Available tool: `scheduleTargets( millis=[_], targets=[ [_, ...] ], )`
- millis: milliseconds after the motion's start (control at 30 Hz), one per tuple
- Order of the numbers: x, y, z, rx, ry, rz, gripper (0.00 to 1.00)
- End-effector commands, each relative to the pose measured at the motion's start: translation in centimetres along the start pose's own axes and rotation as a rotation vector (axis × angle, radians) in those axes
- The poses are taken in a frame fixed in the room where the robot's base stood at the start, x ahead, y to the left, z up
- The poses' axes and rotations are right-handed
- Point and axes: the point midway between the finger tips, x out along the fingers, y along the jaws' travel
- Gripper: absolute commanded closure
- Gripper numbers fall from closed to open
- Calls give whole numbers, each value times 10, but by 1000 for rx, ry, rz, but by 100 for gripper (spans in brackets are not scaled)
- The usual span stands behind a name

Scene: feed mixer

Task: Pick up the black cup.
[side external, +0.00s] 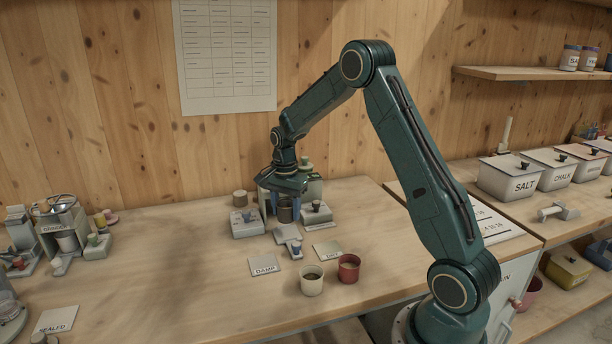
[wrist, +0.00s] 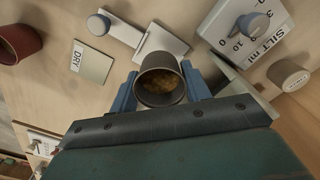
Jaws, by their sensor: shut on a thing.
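The black cup (wrist: 158,68) is between the blue fingers of my gripper (wrist: 160,85) in the wrist view, with a brown-yellow content inside it. My gripper is shut on the cup, one finger on each side. In the side external view, my gripper (side external: 280,208) points down among small grey devices at the back of the table, and the dark cup (side external: 286,212) shows between its fingers. I cannot tell whether the cup's base touches what is under it.
A cream cup (side external: 312,284) and a red cup (side external: 349,270) stand in front, near the DAMP card (side external: 264,267) and DRY card (side external: 327,250). Grey devices with knobs (side external: 246,224) (side external: 316,214) flank my gripper closely. The table's left middle is clear.

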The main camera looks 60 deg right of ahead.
Motion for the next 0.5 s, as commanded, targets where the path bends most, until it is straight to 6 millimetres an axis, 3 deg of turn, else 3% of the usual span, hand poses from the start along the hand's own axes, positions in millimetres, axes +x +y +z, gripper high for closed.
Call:
scheduleTargets(
  millis=[500],
  targets=[
    [-111, -1, 0, 0, 2, -4, 79]
  ],
)
